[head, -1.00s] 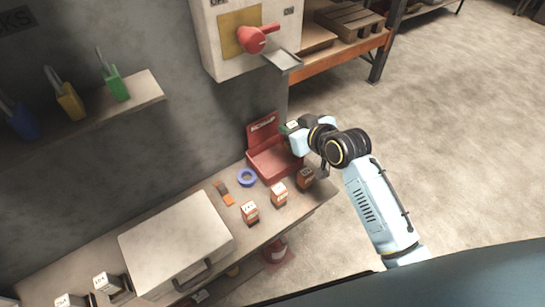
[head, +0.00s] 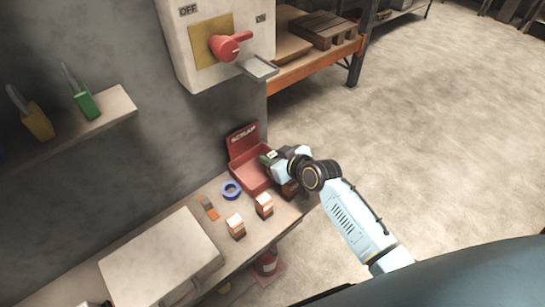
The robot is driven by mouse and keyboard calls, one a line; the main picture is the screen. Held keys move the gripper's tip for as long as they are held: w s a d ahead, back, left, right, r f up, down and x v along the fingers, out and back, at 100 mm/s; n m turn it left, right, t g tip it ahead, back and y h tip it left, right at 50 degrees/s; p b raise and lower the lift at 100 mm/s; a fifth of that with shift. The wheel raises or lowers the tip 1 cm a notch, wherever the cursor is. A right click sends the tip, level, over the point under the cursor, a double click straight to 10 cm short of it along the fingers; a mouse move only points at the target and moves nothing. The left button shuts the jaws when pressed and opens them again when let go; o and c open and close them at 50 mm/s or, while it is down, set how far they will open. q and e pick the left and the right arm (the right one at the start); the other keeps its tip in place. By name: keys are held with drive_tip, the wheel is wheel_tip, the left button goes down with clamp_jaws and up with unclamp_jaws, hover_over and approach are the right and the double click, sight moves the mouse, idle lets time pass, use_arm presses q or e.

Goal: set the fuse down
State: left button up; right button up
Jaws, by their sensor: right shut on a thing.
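My right gripper (head: 271,157) is over the right side of the red bin (head: 241,168) marked SCRAP at the bench's back corner. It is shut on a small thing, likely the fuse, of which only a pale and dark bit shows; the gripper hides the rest. I cannot tell whether it touches the bin. A third, darker block (head: 290,189) is partly hidden under my right wrist. My left gripper is not in view.
A blue tape roll (head: 231,189) and a small grey-orange piece (head: 208,208) lie left of the blocks. A large pale box (head: 160,258) fills the front left of the bench. A switch box (head: 186,62) with a red handle (head: 228,46) hangs above the bin.

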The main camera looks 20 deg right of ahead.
drive_tip(key=shift+f, duration=0.15)
drive_tip(key=o, duration=1)
drive_tip(key=shift+r, duration=0.2)
drive_tip(key=shift+s+d+r, duration=0.1)
drive_tip(key=shift+s+r, duration=0.05)
drive_tip(key=shift+s, duration=0.1)
drive_tip(key=p+v, duration=0.1)
drive_tip(key=v, duration=1)
drive_tip(key=shift+s+p, duration=0.2)
drive_tip(key=shift+p, duration=0.2)
